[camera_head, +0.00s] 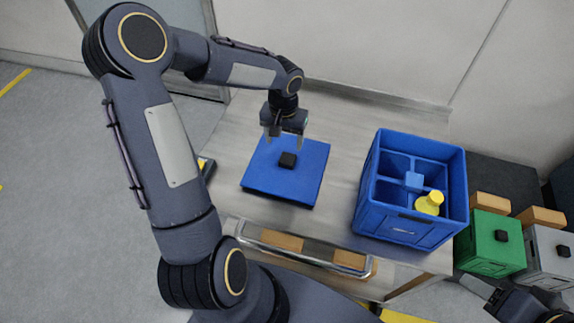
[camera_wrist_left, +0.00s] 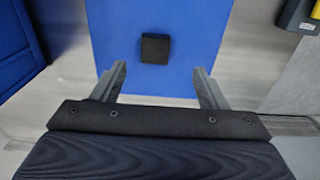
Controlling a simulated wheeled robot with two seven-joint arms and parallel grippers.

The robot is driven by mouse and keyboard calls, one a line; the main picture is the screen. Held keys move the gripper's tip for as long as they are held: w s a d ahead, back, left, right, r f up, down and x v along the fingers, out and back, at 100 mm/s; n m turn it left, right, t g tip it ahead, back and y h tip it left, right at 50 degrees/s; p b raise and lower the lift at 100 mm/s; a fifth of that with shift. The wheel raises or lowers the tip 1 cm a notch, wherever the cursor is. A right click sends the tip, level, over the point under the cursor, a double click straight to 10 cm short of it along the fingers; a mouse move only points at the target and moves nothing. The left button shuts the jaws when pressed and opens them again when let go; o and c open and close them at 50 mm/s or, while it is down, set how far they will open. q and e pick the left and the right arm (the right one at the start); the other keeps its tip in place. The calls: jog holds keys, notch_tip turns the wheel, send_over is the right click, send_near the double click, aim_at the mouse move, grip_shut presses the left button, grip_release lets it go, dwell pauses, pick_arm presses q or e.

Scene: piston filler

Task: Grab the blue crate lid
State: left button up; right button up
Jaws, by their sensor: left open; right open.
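The blue crate lid (camera_head: 265,183) lies flat on the grey table, left of the blue crate. A black square knob (camera_head: 288,160) stands at its middle. My left gripper (camera_head: 284,141) is open above the far edge of the lid, its fingers pointing down. In the left wrist view the lid (camera_wrist_left: 192,35) and its knob (camera_wrist_left: 155,48) show beyond the open, empty fingertips (camera_wrist_left: 160,75). The knob is not between the fingers. My right gripper (camera_head: 515,305) is at the lower right corner, only partly in view.
A green crate (camera_head: 490,242) and a grey crate (camera_head: 548,257) stand at the right. A metal rail (camera_head: 300,256) runs along the table's front.

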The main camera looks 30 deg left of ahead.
aim_at(288, 158)
pick_arm(q)
jog(key=shift+w+d+f, duration=0.15)
jog(key=shift+w+f, duration=0.55)
jog(key=shift+f, duration=0.3)
notch_tip(288, 158, down, 7)
jog(key=shift+s+r+p, duration=0.1)
jog(key=shift+p, duration=0.35)
jog(key=shift+c, duration=0.5)
